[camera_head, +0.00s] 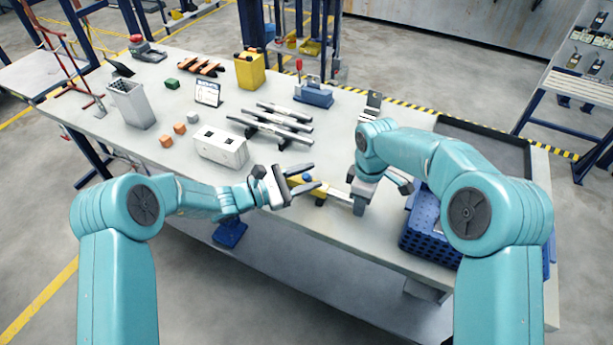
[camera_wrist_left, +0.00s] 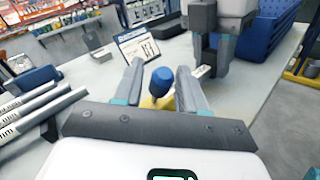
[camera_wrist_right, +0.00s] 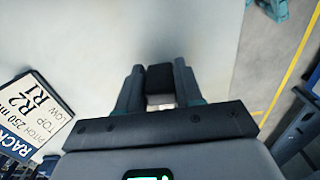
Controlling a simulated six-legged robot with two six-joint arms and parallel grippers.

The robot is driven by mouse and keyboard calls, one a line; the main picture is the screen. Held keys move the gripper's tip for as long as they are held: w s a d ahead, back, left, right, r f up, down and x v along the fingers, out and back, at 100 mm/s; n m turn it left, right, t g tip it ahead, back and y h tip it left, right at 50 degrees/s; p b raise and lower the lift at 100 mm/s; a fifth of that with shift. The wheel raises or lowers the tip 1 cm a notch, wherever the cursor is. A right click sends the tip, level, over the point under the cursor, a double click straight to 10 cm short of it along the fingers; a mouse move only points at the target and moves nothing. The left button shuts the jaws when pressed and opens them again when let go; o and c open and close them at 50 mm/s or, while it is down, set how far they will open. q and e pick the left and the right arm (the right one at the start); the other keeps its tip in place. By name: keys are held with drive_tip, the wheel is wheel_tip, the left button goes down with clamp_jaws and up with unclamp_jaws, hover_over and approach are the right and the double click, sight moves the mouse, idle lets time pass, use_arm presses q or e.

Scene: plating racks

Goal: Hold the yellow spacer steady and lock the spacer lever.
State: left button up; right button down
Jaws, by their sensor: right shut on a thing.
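The yellow spacer (camera_head: 318,191) lies near the table's front edge, with a blue knob (camera_head: 307,178) on its left part. A pale bar, seemingly the spacer lever (camera_head: 340,195), runs from its right end to my right gripper (camera_head: 359,209). My left gripper (camera_head: 315,175) is open at the spacer's left end. In the left wrist view the blue knob (camera_wrist_left: 162,80) stands between its parted fingers, and part of the yellow body (camera_wrist_left: 150,102) shows below. In the right wrist view my fingers are closed on a dark block (camera_wrist_right: 159,79), seemingly the lever's grip; the rest is hidden.
A white block with holes (camera_head: 221,148) and several grey rails (camera_head: 275,125) lie behind my left gripper. A blue perforated crate (camera_head: 428,240) stands close right of my right gripper. A sign (camera_wrist_left: 140,47) stands beyond the spacer. The table's front edge is close.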

use_arm(q)
clamp_jaws()
drive_tip(key=shift+s+f+m+h, duration=0.25)
drive_tip(key=shift+f+m+h, duration=0.1)
drive_tip(key=shift+m+h, duration=0.25)
drive_tip(key=shift+s+a+f+m+t+h, duration=0.15)
drive_tip(key=shift+s+m+h, duration=0.05)
drive_tip(key=shift+m+h, duration=0.4)
drive_tip(key=shift+s+a+f+m+t+h, duration=0.1)
drive_tip(key=shift+s+f+m+t+h, duration=0.05)
drive_tip(key=shift+m+h, duration=0.4)
drive_tip(key=shift+o, duration=1.5)
unclamp_jaws()
drive_tip(key=shift+s+a+f, duration=0.1)
drive_tip(key=shift+a, duration=0.2)
drive_tip(key=s+a, duration=0.5)
drive_tip(key=a, duration=0.6)
drive_tip(key=shift+a, duration=0.25)
